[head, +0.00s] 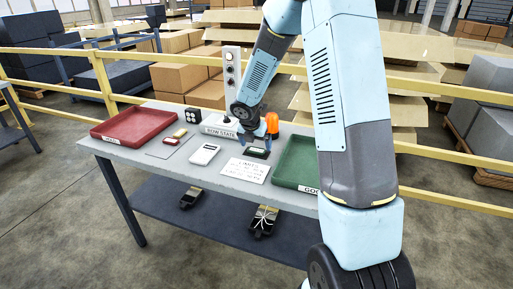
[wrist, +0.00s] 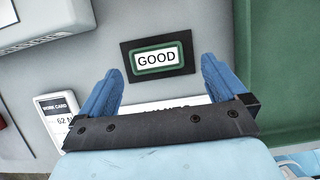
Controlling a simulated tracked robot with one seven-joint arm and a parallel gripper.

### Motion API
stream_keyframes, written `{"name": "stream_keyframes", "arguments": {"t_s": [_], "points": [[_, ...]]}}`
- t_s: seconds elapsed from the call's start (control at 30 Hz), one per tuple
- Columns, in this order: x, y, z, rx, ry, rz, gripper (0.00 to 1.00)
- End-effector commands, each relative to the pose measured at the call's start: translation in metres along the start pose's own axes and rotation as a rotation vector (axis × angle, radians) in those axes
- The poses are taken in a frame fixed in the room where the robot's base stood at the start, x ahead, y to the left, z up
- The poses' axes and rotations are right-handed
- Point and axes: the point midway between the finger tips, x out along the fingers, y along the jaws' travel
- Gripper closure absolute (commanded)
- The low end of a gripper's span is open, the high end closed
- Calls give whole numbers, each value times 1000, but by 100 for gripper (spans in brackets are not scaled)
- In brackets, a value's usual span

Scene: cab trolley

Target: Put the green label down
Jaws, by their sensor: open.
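The green label (wrist: 137,72), a green-framed plate reading "GOOD", lies flat on a dark rectangular pad (wrist: 187,70) on the table. In the head view the label (head: 258,151) shows small, just below my gripper. My gripper (wrist: 158,68) is open, with its blue fingers on either side of the label's near side. The fingers look apart from the label, and nothing is between them. In the head view my gripper (head: 256,139) is over the pad; its fingers are partly hidden and small.
A green tray (head: 284,180) stands right of the pad, partly hidden by my arm. A white sheet (head: 246,172) lies in front. A "ROW STATE" box (head: 218,131), an orange beacon (head: 272,123) and a white handheld device (head: 204,154) are nearby. A red tray (head: 135,127) is at left.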

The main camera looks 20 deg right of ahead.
Motion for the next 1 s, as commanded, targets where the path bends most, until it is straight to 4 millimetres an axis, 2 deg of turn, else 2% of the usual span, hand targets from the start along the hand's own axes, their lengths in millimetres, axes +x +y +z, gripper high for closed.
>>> {"name": "stream_keyframes", "arguments": {"t_s": [0.1,0.3,0.43,0.67,0.77,0.87,1.0], "points": [[-24,1,2,1,-6,4,1],[-59,2,2,1,-7,5,1],[-76,2,2,0,-7,6,1],[-92,1,2,12,-8,6,1],[-106,-6,2,84,-17,3,1],[-129,-20,1,226,-30,1,1],[-168,-47,-4,500,-48,5,1]]}}
